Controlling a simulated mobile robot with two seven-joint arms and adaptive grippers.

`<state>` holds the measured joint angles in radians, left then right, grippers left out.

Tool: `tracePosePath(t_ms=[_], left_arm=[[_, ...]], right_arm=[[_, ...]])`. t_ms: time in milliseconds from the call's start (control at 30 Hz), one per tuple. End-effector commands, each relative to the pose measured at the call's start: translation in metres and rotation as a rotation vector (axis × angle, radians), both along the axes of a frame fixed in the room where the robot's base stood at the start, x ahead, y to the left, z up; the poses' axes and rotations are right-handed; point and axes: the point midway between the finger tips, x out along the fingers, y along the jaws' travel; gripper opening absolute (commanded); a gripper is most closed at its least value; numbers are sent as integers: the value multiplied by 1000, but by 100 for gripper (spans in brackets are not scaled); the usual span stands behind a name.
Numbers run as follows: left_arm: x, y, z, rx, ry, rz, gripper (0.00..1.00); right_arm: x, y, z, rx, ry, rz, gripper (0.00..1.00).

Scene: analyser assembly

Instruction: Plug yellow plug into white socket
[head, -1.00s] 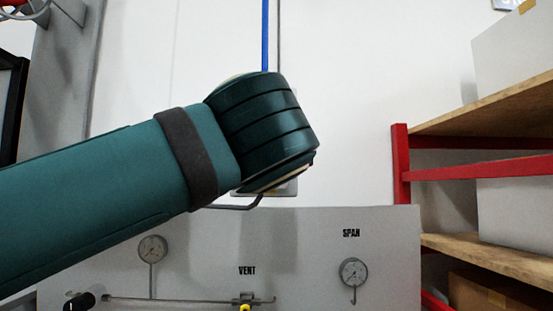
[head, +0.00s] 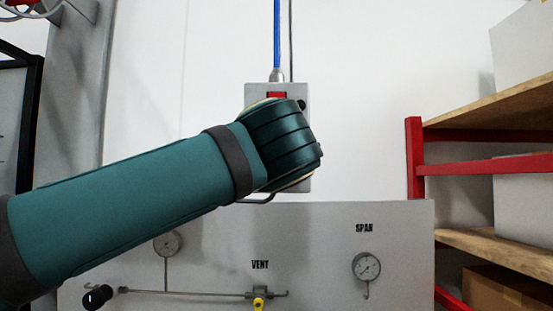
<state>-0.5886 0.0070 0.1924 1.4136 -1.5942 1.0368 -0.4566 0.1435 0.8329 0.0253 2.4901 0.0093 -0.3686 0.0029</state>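No yellow plug and no white socket can be made out in the head view. My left arm, teal with dark bands, comes in from the left and ends in a ribbed round joint in mid-picture. No fingers of the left gripper show. The joint covers the lower middle of a grey wall box (head: 255,97) with a red switch (head: 277,96) and a blue cable (head: 277,40) at its top. My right gripper is out of view.
Below stands a grey panel (head: 330,225) with gauges (head: 366,266), a thin pipe (head: 190,292) and a yellow valve handle (head: 258,303) under the word VENT. A red-framed shelf (head: 415,160) with boxes is at the right. Bare white wall lies between box and shelf.

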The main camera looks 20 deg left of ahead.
Motion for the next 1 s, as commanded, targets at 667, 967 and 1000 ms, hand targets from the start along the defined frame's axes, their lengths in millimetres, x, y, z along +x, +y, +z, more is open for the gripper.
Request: tracePosePath(t_ms=[667, 967, 1000], left_arm=[[1, 0, 0, 0, 0, 0, 2], [6, 2, 1, 0, 0, 1, 2], [6, 2, 1, 0, 0, 1, 2]], right_arm=[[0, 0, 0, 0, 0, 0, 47], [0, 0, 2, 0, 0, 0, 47], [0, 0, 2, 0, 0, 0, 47]])
